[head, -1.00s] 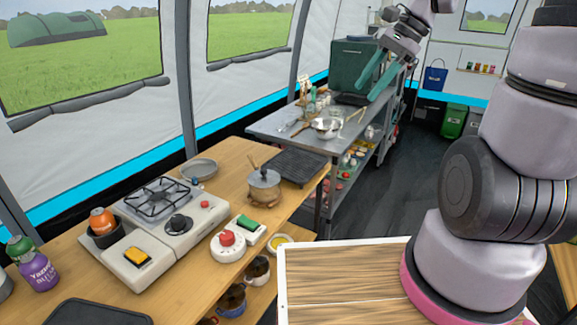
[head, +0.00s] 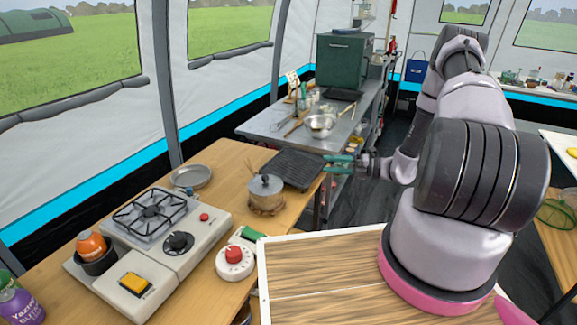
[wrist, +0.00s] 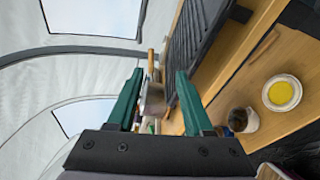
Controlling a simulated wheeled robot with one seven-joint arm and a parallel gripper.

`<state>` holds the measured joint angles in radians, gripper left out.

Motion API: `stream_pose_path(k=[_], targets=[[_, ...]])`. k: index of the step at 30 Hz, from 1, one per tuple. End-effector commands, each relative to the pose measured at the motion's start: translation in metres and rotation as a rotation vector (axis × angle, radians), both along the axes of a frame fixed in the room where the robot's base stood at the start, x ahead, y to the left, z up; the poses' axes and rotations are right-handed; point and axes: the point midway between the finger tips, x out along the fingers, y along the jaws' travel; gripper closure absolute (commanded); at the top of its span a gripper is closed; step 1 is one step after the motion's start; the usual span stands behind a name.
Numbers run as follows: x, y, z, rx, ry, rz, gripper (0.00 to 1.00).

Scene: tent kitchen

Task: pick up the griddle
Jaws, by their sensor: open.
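The griddle (head: 294,168) is a dark ridged rectangular plate lying flat on the wooden counter, near its far right end. In the wrist view the griddle (wrist: 197,38) runs up at the top, just right of my right finger. My gripper (head: 338,162) has green fingers and is at the right side of the griddle, close to its edge. Its fingers stand apart with nothing held, as the wrist view of the gripper (wrist: 158,80) shows. I cannot tell whether a finger touches the griddle.
A lidded pot (head: 265,190) stands just in front of the griddle. A grey pan (head: 191,176) and a gas stove (head: 150,235) are further left. Behind is a metal table (head: 275,122) with a bowl (head: 320,125). A yellow-filled bowl (wrist: 282,93) is on the lower shelf.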

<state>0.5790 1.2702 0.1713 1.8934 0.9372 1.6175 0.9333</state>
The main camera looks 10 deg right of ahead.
Motion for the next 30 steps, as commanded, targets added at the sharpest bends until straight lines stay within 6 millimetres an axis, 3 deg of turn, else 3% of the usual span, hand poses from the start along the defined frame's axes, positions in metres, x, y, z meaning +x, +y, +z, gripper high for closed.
stream_pose_path(k=[3,7,16,25,30], targets=[[-0.001,-0.004,-0.025,0.072,0.078,-0.068,0.49],[-0.001,-0.005,-0.037,0.109,0.119,-0.103,0.49],[0.017,0.032,-0.040,0.117,0.125,-0.107,0.49],[0.027,0.051,-0.042,0.115,0.126,-0.107,0.49],[0.036,0.073,-0.048,0.116,0.127,-0.106,0.49]])
